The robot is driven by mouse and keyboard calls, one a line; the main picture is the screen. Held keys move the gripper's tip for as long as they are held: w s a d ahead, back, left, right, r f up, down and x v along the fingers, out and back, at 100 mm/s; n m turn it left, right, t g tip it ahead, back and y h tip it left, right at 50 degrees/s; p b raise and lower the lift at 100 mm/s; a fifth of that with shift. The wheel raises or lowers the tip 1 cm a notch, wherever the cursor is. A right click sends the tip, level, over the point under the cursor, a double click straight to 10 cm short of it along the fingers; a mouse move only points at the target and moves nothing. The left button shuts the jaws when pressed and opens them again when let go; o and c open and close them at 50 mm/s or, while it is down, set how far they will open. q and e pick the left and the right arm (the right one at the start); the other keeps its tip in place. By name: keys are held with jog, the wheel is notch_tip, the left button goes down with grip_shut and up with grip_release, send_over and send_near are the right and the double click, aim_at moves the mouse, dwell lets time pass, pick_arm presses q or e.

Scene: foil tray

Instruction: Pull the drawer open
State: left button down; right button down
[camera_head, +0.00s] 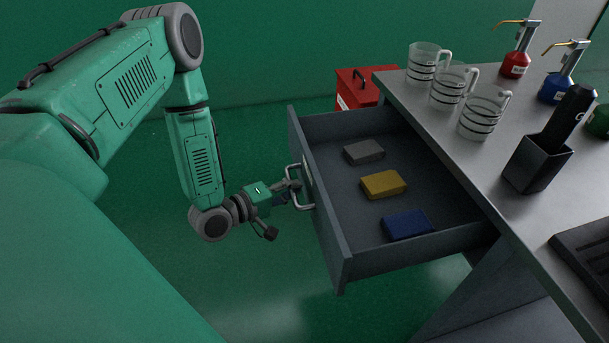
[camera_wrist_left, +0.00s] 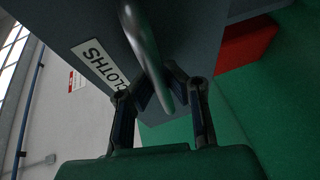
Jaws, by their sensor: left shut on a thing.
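The grey drawer (camera_head: 345,262) stands pulled out of the bench, with a grey, a yellow and a blue block inside. Its metal handle (camera_head: 299,205) is on the front face. My left gripper (camera_head: 293,189) is at the handle, shut on it. In the left wrist view the handle (camera_wrist_left: 148,45) runs between the two fingers (camera_wrist_left: 160,98), and a label reading CLOTHS (camera_wrist_left: 95,62) shows on the drawer front. My right gripper is in neither view.
The bench top (camera_head: 440,115) carries several glass jugs (camera_head: 447,88), pump bottles (camera_head: 516,62) and a dark holder (camera_head: 537,165). A red box (camera_head: 357,88) stands behind the drawer. The green floor left of the drawer is clear apart from my arm.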

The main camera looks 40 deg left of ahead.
pick_arm(q)
jog(key=shift+s+a+f, duration=0.1)
jog(key=shift+s+f, duration=0.15)
jog(key=shift+s, duration=0.05)
jog(key=c, duration=1.6)
grip_release()
jog(key=shift+o, duration=0.2)
jog(key=shift+w, duration=0.15)
jog(key=shift+r, duration=0.1)
jog(key=v, duration=1.2)
